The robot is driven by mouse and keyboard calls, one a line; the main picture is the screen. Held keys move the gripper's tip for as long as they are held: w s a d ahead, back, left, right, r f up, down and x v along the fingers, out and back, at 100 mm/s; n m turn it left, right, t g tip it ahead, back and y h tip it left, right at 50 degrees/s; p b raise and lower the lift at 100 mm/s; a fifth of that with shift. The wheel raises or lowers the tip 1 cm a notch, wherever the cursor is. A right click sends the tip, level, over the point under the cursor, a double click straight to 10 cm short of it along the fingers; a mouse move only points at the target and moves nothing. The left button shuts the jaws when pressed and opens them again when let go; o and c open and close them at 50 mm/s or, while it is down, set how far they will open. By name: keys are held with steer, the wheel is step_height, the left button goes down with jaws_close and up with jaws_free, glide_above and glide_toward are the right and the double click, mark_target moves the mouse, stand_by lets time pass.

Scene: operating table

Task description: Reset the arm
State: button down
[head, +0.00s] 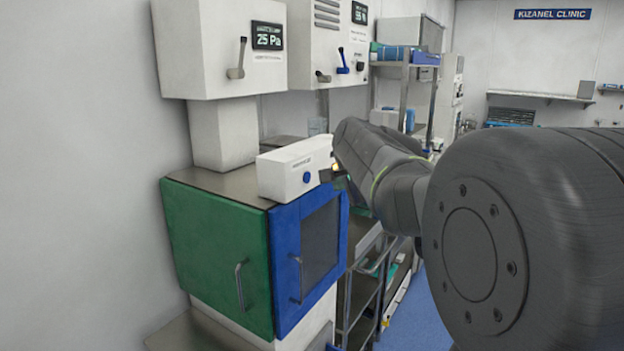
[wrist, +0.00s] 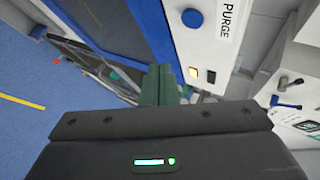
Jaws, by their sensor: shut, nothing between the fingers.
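My arm (head: 385,170) reaches from the right of the head view towards the equipment at the left. In the wrist view, my gripper (wrist: 162,80) shows as a dark body with narrow greenish fingers close together. It is shut and empty. The fingers are near a white panel marked PURGE (wrist: 215,45), with a lit yellow button (wrist: 194,72). I cannot tell whether they touch it.
A cabinet with a green door (head: 215,255) and a blue door (head: 285,240) stands below the white box. White wall units (head: 215,50) with levers hang above. A metal shelf rack (head: 405,95) stands behind. Blue floor (head: 425,310) is open at the lower right.

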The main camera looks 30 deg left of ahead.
steer(key=shift+s+d+b, duration=0.15)
steer(key=shift+d+b, duration=0.8)
steer(key=shift+d, duration=1)
steer(key=shift+a, duration=0.1)
